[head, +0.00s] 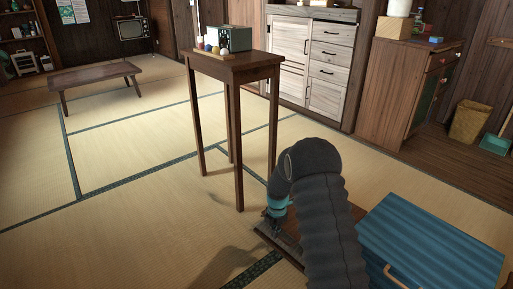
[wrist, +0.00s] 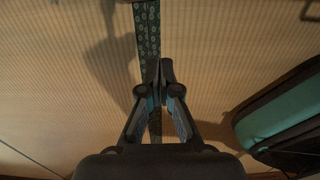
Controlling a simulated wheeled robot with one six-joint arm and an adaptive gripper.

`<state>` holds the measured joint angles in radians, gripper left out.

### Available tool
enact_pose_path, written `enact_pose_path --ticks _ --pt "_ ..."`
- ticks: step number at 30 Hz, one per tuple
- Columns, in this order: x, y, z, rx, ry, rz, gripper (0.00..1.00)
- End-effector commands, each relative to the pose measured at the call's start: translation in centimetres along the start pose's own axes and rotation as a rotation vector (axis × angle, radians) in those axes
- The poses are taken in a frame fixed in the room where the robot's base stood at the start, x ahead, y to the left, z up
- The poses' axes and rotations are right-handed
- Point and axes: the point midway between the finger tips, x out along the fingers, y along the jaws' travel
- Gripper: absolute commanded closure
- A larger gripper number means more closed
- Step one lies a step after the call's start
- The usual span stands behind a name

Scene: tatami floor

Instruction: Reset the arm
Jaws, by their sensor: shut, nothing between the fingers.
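My arm, in a dark ribbed sleeve, rises from the bottom of the head view, bends over and points down to the floor side. Its teal wrist part shows just left of the sleeve, and the fingers there are too small and dark to make out. In the wrist view my gripper (wrist: 163,76) points away from the camera with its two fingertips together. It is shut and empty. Beyond the fingertips lie the tatami floor (wrist: 70,60) and a dark green patterned border strip (wrist: 148,30).
A tall wooden stand (head: 234,68) holds a grey-green box (head: 236,39) and several small balls, beyond my arm. A blue ribbed box (head: 430,240) is at the lower right. A low table (head: 95,74) stands far left. Open tatami (head: 110,215) lies to the left.

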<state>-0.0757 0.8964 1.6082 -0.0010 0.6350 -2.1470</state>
Motion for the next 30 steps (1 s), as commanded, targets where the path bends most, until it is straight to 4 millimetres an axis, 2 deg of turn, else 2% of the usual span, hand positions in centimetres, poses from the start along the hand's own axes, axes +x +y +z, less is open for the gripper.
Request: enact_pose_path --ticks 4,8,12,14,17,24,30 --pt "0.0 -0.1 0.0 0.098 0.002 -0.003 1.0" --pt "0.2 -0.6 -0.4 0.314 0.011 -0.024 1.0" --pt "1.3 -3.5 -2.3 0.605 0.031 -0.109 1.0" --pt "0.9 -4.8 -3.1 0.729 0.03 -0.14 1.0" --pt "-1.3 -6.6 -4.2 0.938 0.019 -0.172 1.0" --pt "-10.0 -10.8 -6.5 1.395 -0.02 -0.179 1.0" --pt "-16.9 -14.0 -8.2 1.666 -0.034 -0.141 1.0"
